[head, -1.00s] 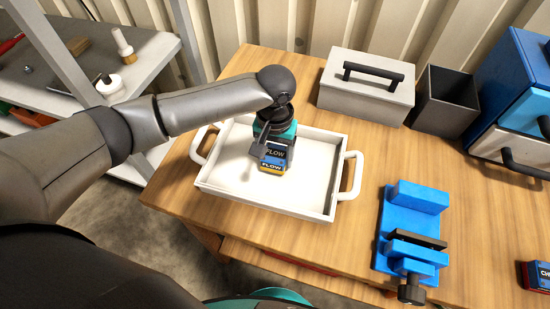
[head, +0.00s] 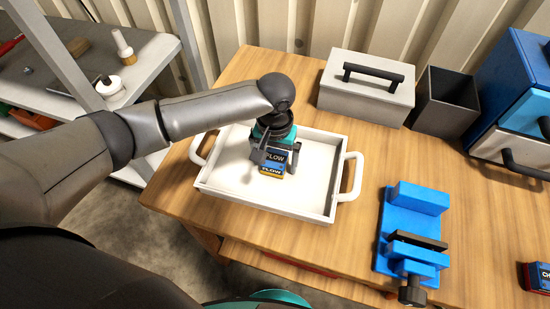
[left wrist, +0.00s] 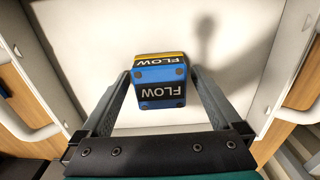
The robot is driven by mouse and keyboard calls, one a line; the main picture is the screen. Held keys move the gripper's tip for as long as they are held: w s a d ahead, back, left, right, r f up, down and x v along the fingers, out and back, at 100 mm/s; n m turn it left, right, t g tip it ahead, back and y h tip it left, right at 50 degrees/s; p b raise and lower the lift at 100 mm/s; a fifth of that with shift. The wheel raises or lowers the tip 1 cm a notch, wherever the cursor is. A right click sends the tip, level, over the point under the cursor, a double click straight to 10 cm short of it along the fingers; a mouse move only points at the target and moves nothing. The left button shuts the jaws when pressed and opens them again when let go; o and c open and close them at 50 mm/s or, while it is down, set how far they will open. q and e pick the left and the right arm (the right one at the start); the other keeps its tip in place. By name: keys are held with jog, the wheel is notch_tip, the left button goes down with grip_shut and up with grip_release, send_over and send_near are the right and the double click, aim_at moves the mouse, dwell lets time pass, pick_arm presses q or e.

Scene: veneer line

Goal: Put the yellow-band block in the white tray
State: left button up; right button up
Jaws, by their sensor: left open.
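My left gripper (head: 277,156) points down over the block, open, with one finger on each side. In the left wrist view the block (left wrist: 160,82) sits between the spread fingers of the gripper (left wrist: 160,72), with a narrow gap on either side. The yellow band shows along one edge. My right gripper is out of view.
The tray stands on a wooden table (head: 350,255), its handles at left and right. A blue vise (head: 413,232) is to the right. A grey lidded box (head: 366,92), a dark bin (head: 446,100) and a blue drawer cabinet (head: 510,85) stand behind. A metal shelf (head: 150,85) is at left.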

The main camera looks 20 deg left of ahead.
aim_at(275, 158)
pick_arm(q)
notch_tip(275, 158, up, 12)
jog(key=p, duration=0.2)
jog(key=shift+r+p, duration=0.15)
jog(key=shift+p, duration=0.15)
